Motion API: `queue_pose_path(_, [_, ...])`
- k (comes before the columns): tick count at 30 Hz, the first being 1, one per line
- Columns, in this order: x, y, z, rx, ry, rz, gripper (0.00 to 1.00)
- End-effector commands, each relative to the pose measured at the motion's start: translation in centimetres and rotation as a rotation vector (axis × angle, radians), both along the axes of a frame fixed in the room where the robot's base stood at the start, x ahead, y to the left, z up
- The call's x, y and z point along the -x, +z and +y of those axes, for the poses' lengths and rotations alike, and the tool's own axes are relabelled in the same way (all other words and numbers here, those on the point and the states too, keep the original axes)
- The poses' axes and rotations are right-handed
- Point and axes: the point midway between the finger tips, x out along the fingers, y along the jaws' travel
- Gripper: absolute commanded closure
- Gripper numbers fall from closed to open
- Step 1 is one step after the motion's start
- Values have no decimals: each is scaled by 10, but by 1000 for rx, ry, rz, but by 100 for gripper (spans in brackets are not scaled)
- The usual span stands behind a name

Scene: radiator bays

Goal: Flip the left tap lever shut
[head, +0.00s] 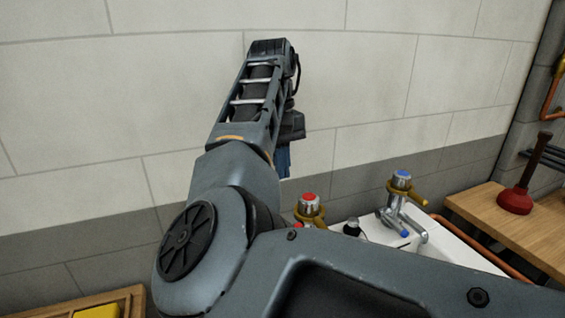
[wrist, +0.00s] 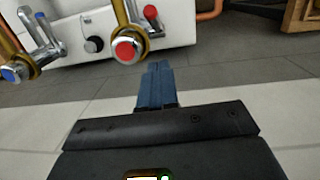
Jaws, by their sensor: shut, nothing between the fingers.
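The left tap in the head view has a red cap (head: 309,198) and a brass lever (head: 311,217); my arm hides its lower part. In the wrist view, which shows the taps in reversed order, the red cap (wrist: 125,50) is just beyond and left of my fingertips, with its brass lever (wrist: 121,12) running up the picture. My gripper (wrist: 157,70) is shut and empty, its blue fingers together. In the head view my gripper (head: 284,162) hangs left of and above the red-capped tap. I see a gap to the tap in the head view.
The blue-capped tap (head: 402,178), with its brass lever (head: 419,199) out to the right, stands on the white basin (head: 468,258). A black knob (head: 352,227) sits between the taps. A plunger (head: 516,198) stands on a wooden top at right. The tiled wall (head: 370,75) is behind.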

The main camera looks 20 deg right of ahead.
Motion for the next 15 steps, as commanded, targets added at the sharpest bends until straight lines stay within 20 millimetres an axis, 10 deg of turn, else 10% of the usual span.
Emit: queue_pose_path(15, [25,-78,-8,-2,2,0,100])
